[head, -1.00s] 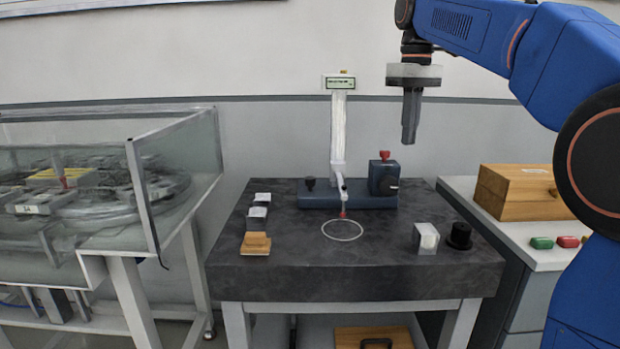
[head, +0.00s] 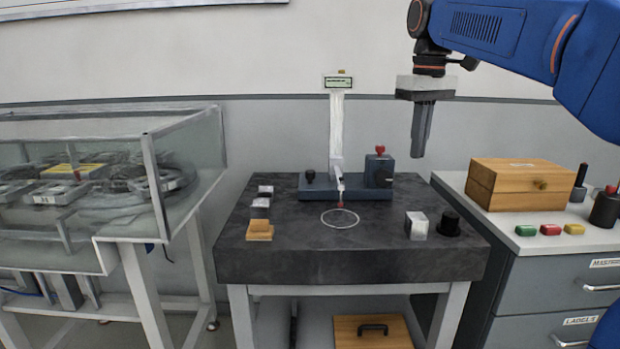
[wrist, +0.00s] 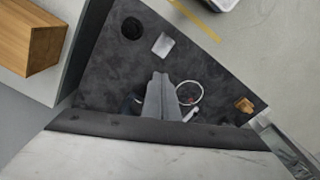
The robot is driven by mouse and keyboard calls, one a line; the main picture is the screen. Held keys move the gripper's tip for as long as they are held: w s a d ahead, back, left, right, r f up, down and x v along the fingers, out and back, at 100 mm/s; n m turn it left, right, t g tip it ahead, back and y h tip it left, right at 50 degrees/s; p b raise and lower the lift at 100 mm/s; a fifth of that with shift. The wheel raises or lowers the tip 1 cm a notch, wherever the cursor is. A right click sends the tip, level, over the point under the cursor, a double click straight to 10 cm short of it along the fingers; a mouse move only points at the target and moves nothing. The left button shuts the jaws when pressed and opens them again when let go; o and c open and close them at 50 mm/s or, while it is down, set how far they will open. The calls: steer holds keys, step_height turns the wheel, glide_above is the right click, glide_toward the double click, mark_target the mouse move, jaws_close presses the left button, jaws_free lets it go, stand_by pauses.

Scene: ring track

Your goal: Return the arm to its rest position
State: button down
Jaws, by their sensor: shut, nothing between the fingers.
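My gripper (head: 420,130) hangs from the blue arm (head: 500,35), pointing down, in the upper right of the head view. Its fingers are together with nothing between them. It is in the air above the back right of the dark stone table (head: 300,262), apart from everything on it. In the wrist view the closed fingers (wrist: 162,98) point toward the dark tabletop (wrist: 110,85).
On the table stand a gauge stand (head: 337,140), a white ring (head: 340,218), a metal block (head: 416,226), a black cylinder (head: 449,223) and small blocks (head: 260,230). A wooden box (head: 520,186) sits on the right cabinet. A glass-walled track (head: 180,170) is at left.

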steer(key=s+d+f+m+t, duration=0.2)
steer(key=s+f, duration=1.2)
steer(key=f, duration=0.1)
steer(key=s+d+f+m+t, duration=0.2)
steer(key=s+d+f+m, duration=0.1)
steer(key=s+f, duration=1.1)
step_height(320, 180, down, 3)
steer(key=shift+d+r, duration=0.15)
steer(key=shift+r, duration=0.05)
steer(key=c, duration=2.4)
jaws_free()
steer(key=shift+c, duration=0.2)
